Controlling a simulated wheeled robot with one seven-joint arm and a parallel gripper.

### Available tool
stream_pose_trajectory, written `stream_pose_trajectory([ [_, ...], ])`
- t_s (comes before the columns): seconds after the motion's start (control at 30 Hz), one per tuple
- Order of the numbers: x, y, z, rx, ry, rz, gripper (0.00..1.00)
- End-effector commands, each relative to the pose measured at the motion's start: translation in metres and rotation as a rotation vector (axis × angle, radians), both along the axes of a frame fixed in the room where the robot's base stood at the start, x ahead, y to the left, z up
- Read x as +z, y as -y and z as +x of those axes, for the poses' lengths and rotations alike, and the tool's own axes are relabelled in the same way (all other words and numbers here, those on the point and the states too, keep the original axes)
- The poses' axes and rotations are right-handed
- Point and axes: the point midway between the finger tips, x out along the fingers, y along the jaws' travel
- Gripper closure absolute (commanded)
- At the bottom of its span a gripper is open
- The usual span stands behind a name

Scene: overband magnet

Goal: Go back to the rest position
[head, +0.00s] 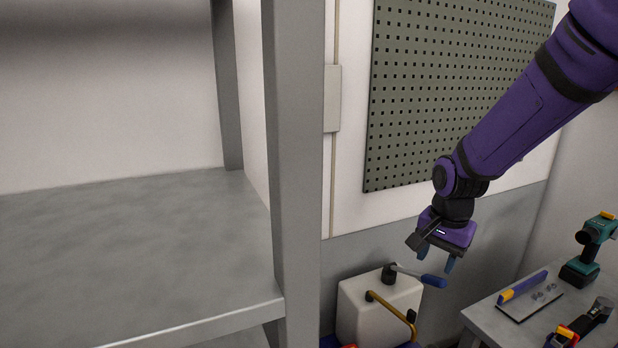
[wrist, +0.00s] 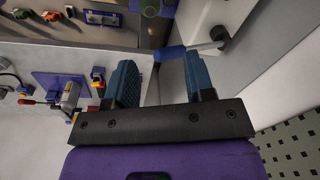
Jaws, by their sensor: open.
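My gripper (head: 436,259) hangs with its blue fingers pointing down, in front of the wall on the right side of the head view. In the wrist view its two fingers (wrist: 160,78) are apart, and I see nothing held. A lever with a blue handle (head: 434,281) sticks out from the top of a white box (head: 357,311), just below the fingertips in the head view. In the wrist view the blue handle (wrist: 171,53) shows beyond the gap between the fingers. Whether a finger touches it I cannot tell.
A grey shelf rack (head: 296,175) stands at left, its visible shelf (head: 130,240) bare. A perforated panel (head: 445,85) hangs behind my arm. A bench (head: 483,318) at lower right holds a teal drill (head: 588,250), a plate with a yellow-and-blue bar (head: 522,288), and another tool (head: 585,325).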

Motion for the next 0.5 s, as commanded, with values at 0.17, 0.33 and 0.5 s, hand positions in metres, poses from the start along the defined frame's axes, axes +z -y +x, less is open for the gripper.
stream_pose_trajectory([
  [0.17, 0.041, 0.008, -0.024, 0.105, 0.059, -0.007, 0.51],
  [0.33, 0.074, 0.015, -0.049, 0.206, 0.109, -0.022, 0.51],
  [0.5, 0.102, 0.021, -0.077, 0.308, 0.159, -0.044, 0.51],
])
